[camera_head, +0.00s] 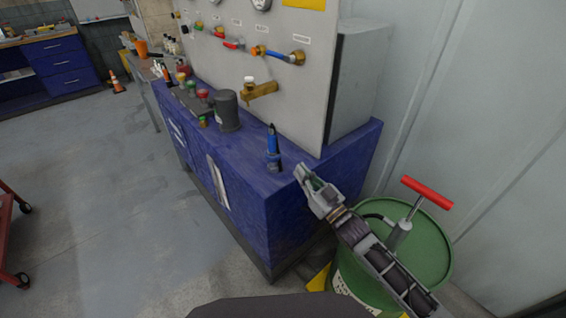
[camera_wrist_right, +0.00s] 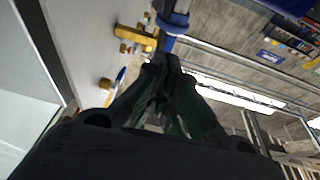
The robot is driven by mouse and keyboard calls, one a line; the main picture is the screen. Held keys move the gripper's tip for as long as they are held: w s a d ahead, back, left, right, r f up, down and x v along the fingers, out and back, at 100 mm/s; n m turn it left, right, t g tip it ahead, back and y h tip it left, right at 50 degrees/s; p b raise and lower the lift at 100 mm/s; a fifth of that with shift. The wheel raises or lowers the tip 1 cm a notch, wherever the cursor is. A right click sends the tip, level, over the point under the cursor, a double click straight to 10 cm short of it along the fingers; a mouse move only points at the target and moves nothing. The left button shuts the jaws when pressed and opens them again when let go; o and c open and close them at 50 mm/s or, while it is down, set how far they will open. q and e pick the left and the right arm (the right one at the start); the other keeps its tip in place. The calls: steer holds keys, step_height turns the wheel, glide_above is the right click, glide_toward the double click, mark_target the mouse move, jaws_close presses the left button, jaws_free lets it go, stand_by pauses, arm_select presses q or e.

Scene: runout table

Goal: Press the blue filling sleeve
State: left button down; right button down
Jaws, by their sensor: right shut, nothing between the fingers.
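The blue filling sleeve (camera_head: 273,143) stands upright on the near corner of the blue cabinet top, with a dark tip above it. My right gripper (camera_head: 302,172) comes in from the lower right. Its fingers are shut and empty, a little to the right of the sleeve and apart from it in the head view. In the right wrist view the blue sleeve (camera_wrist_right: 172,23) shows just beyond the closed fingertips (camera_wrist_right: 164,62). Whether the tips touch it is hard to tell there. My left gripper is not in view.
A grey panel (camera_head: 285,85) with a brass tap (camera_head: 260,90) and hose fittings rises behind the cabinet (camera_head: 295,215). A dark grey canister (camera_head: 226,111) stands left of the sleeve. A green drum (camera_head: 430,250) with a red-handled pump (camera_head: 427,192) stands at the right.

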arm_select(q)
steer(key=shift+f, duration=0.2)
arm_select(e)
steer(key=r, duration=0.1)
steer(key=s, duration=0.1)
steer(key=r+y, duration=0.1)
steer(key=shift+s+a+r+n, duration=0.2)
steer(key=shift+a+r+n, duration=0.1)
steer(key=shift+a+r, duration=0.1)
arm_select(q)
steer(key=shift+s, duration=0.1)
arm_select(e)
steer(key=shift+w, duration=0.1)
steer(key=shift+x, duration=4.8)
steer(key=shift+w+a+f, duration=0.1)
steer(key=shift+a+f, duration=0.05)
steer(key=shift+f, duration=1.75)
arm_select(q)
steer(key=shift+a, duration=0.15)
arm_select(e)
steer(key=shift+f, duration=0.1)
